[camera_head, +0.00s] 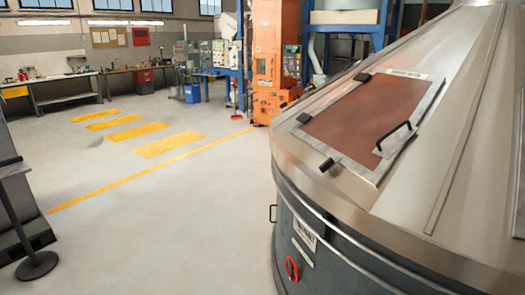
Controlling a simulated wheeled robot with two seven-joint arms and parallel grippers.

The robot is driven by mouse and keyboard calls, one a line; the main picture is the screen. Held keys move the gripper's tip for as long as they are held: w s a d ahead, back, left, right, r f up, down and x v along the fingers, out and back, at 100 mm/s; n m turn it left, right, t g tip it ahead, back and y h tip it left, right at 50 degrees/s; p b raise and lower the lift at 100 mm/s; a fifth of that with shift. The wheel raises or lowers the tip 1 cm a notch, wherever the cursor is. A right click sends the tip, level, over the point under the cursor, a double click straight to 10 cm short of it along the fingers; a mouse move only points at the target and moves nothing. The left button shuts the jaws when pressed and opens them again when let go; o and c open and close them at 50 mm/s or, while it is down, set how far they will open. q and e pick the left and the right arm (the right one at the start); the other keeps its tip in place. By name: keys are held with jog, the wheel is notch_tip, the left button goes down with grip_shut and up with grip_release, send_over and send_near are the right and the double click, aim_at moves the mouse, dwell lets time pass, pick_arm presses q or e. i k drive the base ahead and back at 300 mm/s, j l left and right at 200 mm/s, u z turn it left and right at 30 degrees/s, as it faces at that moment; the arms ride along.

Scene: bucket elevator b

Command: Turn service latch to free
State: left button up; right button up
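I cannot tell for sure which part is the service latch. A large metal machine (460,120) with a sloped top fills the right side. Its top has a reddish-brown hatch (355,120) with a black handle (393,138). Small black fittings (326,165) sit at the hatch's edge. A red round part (292,268) is on the machine's dark side wall, below a white label (304,235). Neither of my grippers is in view.
An orange machine (275,60) stands at the back. A post on a round base (37,266) stands at the left. The grey floor (165,230) between is clear.

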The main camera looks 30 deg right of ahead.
aim_at(327, 166)
jog(key=i+z, duration=0.15)
jog(key=i, duration=0.3)
jog(key=i+j+z, duration=0.2)
jog(key=i, duration=0.2)
jog(key=i+j+z, duration=0.15)
jog(key=i, duration=0.3)
